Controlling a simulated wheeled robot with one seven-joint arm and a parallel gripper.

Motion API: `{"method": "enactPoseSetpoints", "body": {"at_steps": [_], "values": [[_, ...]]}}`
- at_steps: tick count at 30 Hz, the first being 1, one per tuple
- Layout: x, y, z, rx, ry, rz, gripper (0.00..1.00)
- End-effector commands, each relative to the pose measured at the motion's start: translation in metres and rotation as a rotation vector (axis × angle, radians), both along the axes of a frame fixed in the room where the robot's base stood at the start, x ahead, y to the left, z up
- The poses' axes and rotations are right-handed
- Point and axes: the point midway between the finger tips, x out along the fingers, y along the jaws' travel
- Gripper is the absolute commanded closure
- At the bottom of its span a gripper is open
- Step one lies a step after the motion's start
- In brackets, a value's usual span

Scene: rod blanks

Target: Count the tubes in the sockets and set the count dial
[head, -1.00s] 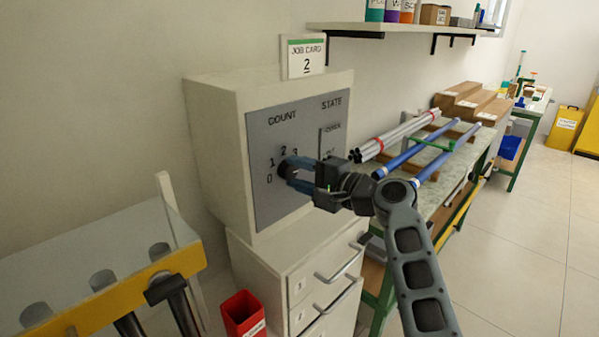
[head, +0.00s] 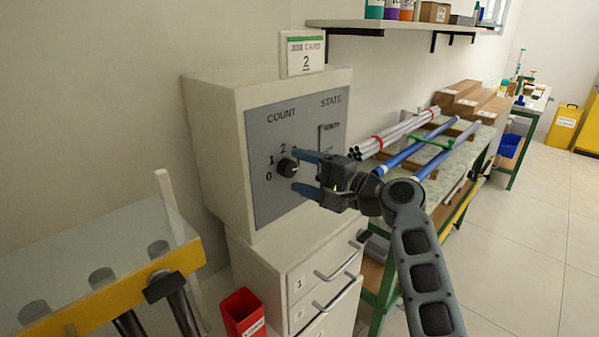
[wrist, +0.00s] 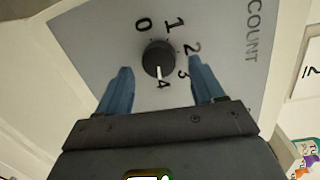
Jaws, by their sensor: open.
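The count dial is a black round knob (head: 287,167) on the grey panel (head: 262,205) marked COUNT and STATE. In the wrist view the white pointer on the knob (wrist: 157,57) points at the 4. My gripper (head: 297,169) is open in front of the dial. In the wrist view its two blue fingers (wrist: 160,66) stand apart, one on each side of the knob, with a visible gap to it. At lower left, dark tubes (head: 183,312) stand at a yellow rail (head: 120,296); the frame cuts off their lower parts, so I cannot count them fully.
A job card (head: 304,54) reading 2 stands on top of the cabinet (head: 213,130). Below it are drawers (head: 310,282) with handles and a red bin (head: 243,313). At right, a bench carries blue rods (head: 412,150) and bundled grey rods (head: 395,133).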

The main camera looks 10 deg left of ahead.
Motion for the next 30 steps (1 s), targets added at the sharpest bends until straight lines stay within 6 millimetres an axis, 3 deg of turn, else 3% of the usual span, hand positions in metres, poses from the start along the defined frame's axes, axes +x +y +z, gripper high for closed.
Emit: {"method": "enactPoseSetpoints", "body": {"at_steps": [10, 24, 28, 30], "values": [[-0.029, -0.046, 0.001, 0.000, 0.000, -0.003, 0.32], [-0.035, -0.055, 0.001, -0.001, 0.002, -0.002, 0.32], [-0.041, -0.063, -0.019, -0.027, 0.003, -0.034, 0.32], [-0.050, -0.072, -0.043, -0.061, 0.003, -0.074, 0.32]]}}
